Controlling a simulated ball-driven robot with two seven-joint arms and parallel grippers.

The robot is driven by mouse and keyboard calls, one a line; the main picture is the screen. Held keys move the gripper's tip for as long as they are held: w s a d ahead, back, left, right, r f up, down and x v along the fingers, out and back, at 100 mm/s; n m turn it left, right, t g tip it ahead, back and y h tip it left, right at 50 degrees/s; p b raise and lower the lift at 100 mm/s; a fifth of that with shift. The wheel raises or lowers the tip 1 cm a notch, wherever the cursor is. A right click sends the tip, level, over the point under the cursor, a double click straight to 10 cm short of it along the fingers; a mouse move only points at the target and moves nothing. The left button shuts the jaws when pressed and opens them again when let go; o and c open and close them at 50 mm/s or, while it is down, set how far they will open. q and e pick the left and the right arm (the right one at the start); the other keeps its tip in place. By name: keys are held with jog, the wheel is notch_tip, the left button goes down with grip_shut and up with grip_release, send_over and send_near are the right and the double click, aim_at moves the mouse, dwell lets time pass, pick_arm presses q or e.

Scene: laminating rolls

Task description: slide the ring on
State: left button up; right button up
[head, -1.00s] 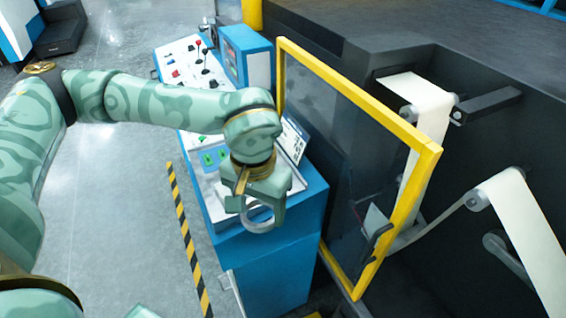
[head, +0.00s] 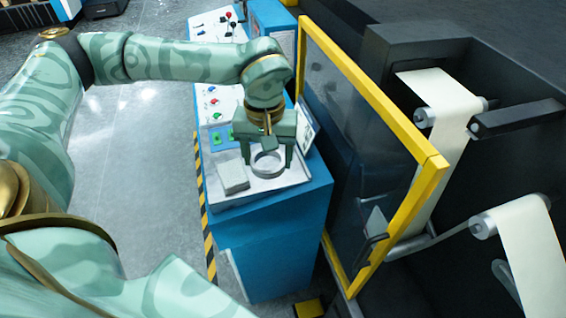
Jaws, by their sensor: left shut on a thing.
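A grey ring (head: 267,172) is between the fingers of my left gripper (head: 266,154), which is shut on it. The gripper points down over the near end of the blue control console (head: 275,215). I cannot tell whether the ring touches the console top. My right gripper is not in view. Inside the machine are an upper roller (head: 420,118) and a lower roller (head: 484,227), each with a pale web running over it.
A grey block (head: 233,177) lies on the console left of the ring. Buttons and a small tilted screen (head: 307,125) are close to the gripper. A yellow-framed guard door (head: 430,175) stands between console and rollers. Open floor (head: 145,150) is at left.

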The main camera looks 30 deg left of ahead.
aim_at(281, 153)
pick_arm(q)
jog(key=w+f, duration=0.3)
jog(key=w+a+f+b, duration=0.1)
jog(key=w+f, duration=0.2)
jog(key=w, duration=0.1)
jog(key=shift+a+f, duration=0.1)
jog(key=shift+a, duration=0.1)
jog(key=f, duration=0.1)
jog(key=w+f, duration=0.1)
jog(key=f, duration=0.1)
jog(key=shift+a, duration=0.1)
jog(key=shift+f, duration=0.45)
jog(key=shift+f, duration=0.1)
jog(key=o, duration=1)
jog(key=shift+a+f, duration=0.1)
